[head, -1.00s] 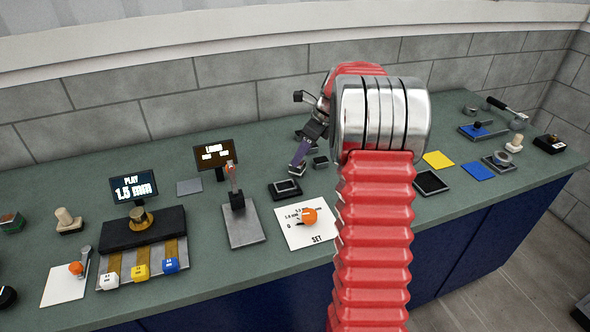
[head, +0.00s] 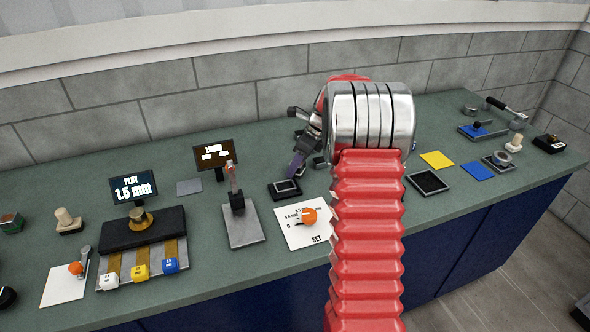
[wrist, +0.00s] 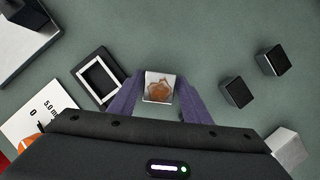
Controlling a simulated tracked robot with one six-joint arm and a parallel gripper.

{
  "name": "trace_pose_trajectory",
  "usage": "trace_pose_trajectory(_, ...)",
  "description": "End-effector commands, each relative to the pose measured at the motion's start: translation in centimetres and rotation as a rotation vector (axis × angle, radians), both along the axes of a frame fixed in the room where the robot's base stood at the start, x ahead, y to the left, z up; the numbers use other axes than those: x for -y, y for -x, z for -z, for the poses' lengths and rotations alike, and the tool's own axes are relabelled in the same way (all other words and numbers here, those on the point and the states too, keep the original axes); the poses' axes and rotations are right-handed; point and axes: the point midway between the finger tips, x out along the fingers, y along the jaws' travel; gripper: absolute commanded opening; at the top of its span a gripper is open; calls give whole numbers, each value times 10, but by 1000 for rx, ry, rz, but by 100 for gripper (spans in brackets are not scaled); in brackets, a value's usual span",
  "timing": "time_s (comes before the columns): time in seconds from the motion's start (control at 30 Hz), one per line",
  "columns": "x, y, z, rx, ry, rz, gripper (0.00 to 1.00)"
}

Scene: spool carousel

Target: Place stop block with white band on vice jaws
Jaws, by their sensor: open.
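My gripper (wrist: 159,84) has purple fingers and is open, pointing down at the bench. A small block (wrist: 160,88) with a pale edge and a brownish patch on its top shows between the fingertips in the wrist view. I cannot tell whether this pale edge is the white band. In the head view my gripper (head: 296,172) is just above a black square tray (head: 285,189) with a white inner outline. That tray also shows in the wrist view (wrist: 98,77), left of the fingers. I cannot make out the vice jaws for certain.
Two black blocks (wrist: 237,92) stand right of the fingers, with a pale grey block (wrist: 289,147) nearer. A white SET card (head: 306,222) with an orange knob lies in front of the tray. A lever stand (head: 240,215) is to the left. Yellow and blue squares (head: 437,160) lie right.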

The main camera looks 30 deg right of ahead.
Motion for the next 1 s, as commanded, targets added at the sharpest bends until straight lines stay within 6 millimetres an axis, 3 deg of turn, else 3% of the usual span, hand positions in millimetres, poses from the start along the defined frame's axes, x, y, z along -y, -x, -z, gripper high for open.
trace_pose_trajectory(0.43,0,0,0,0,0,-1,43)
trace_pose_trajectory(1.0,0,0,-1,0,0,-1,3)
